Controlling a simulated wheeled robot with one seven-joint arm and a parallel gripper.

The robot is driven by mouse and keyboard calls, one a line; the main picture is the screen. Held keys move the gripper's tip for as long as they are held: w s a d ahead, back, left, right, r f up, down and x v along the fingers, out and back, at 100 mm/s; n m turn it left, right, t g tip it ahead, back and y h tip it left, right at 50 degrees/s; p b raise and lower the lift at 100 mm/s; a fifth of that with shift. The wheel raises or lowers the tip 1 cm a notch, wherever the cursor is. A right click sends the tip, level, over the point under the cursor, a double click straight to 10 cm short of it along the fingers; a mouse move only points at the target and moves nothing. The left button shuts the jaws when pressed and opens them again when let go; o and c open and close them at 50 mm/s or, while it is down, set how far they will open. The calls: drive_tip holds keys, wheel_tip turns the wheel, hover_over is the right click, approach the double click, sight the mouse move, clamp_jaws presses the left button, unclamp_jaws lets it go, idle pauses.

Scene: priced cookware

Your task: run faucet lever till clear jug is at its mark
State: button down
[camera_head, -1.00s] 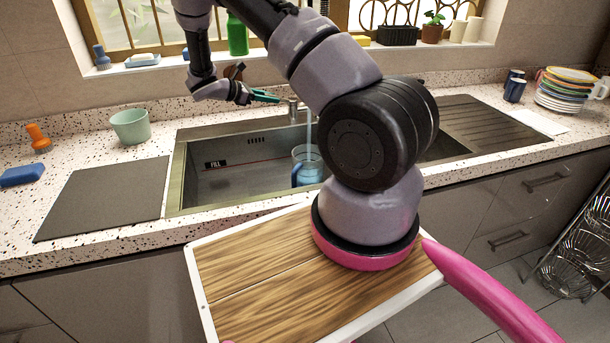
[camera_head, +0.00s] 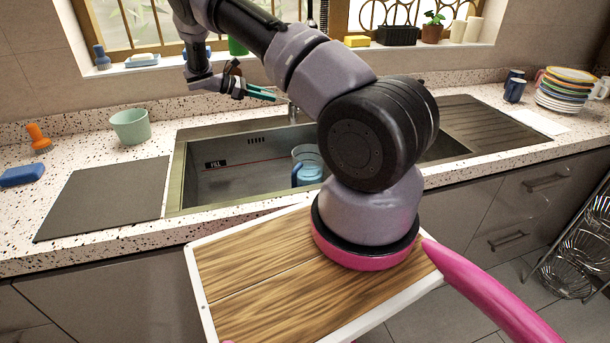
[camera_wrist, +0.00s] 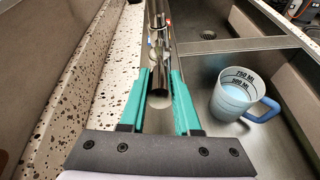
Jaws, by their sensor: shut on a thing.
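The clear jug (camera_head: 308,160) with a blue handle stands upright in the sink. In the wrist view the jug (camera_wrist: 236,97) shows 750 ML and 500 ML marks. Pale blue water is inside, its surface near the 500 ML line; I cannot read it exactly. My gripper (camera_head: 264,93) is over the back of the sink, left of the faucet (camera_head: 292,112). In the wrist view its teal fingers (camera_wrist: 161,88) are on either side of the faucet's metal lever (camera_wrist: 159,95), shut on it. No water stream shows at the jug.
A green cup (camera_head: 130,127) stands on the counter at left. The window sill is behind my arm.

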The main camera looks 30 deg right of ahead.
drive_tip(key=shift+c, duration=1.9)
unclamp_jaws()
drive_tip(key=v, duration=0.7)
